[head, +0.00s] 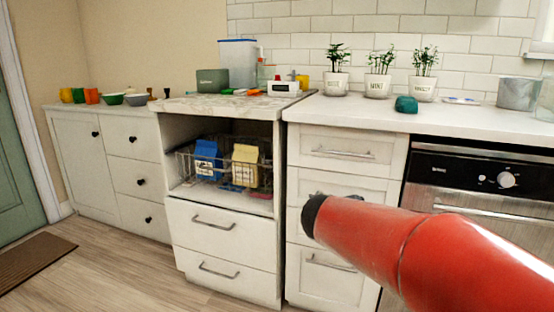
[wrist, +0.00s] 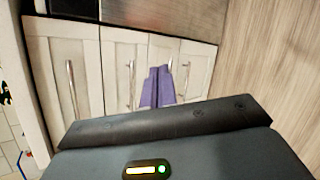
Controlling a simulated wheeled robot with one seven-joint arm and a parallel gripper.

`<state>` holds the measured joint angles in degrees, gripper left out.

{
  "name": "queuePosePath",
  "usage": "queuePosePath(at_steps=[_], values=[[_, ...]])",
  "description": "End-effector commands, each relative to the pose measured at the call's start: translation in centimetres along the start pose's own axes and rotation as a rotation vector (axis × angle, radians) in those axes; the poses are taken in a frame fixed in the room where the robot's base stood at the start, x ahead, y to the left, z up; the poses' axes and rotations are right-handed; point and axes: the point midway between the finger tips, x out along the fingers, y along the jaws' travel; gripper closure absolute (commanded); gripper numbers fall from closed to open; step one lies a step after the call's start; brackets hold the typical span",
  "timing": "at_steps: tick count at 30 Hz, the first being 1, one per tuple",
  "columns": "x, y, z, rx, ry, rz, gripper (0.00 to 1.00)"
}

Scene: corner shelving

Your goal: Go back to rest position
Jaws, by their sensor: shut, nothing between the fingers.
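My gripper (wrist: 165,120) shows at the bottom of the wrist view as a dark bar in front of a grey housing with a small lit indicator. It is shut, with nothing held. It faces white cabinet doors (wrist: 90,65) with long metal handles, and does not visibly touch them. In the head view my red arm reaches in from the lower right, its dark rounded end in front of the white drawers. The gripper cannot be made out in that view.
A purple cloth (wrist: 157,88) hangs at the cabinet doors. A wire basket (head: 222,170) with a blue carton (head: 206,158) and a yellow carton (head: 245,165) sits in the open shelf. Potted plants (head: 336,82) stand on the counter (head: 350,112). An oven (head: 480,185) is at right.

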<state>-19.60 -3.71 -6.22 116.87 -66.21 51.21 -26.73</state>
Motion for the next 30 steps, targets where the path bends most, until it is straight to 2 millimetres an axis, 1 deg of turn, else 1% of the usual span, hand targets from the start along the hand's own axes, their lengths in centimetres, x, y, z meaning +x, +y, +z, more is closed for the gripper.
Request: queuePosePath(at_steps=[1, 2, 3, 4, 6, 9, 12, 15, 18, 30], values=[[-1.5, -2.3, 2.5, 0.165, 0.029, -0.078, 1.00], [-2.3, -3.9, 3.4, 0.260, 0.046, -0.126, 1.00], [-3.4, -5.9, 4.4, 0.389, 0.069, -0.191, 1.00], [-4.3, -7.4, 4.9, 0.485, 0.085, -0.239, 1.00], [-6.5, -10.7, 5.8, 0.703, 0.122, -0.346, 1.00], [-9.6, -14.6, 6.0, 0.987, 0.166, -0.486, 1.00], [-12.1, -17.4, 5.5, 1.210, 0.201, -0.600, 1.00], [-13.8, -19.0, 4.9, 1.359, 0.226, -0.678, 1.00], [-14.7, -19.8, 4.5, 1.436, 0.239, -0.721, 1.00], [-14.8, -19.9, 4.4, 1.452, 0.242, -0.731, 1.00]])
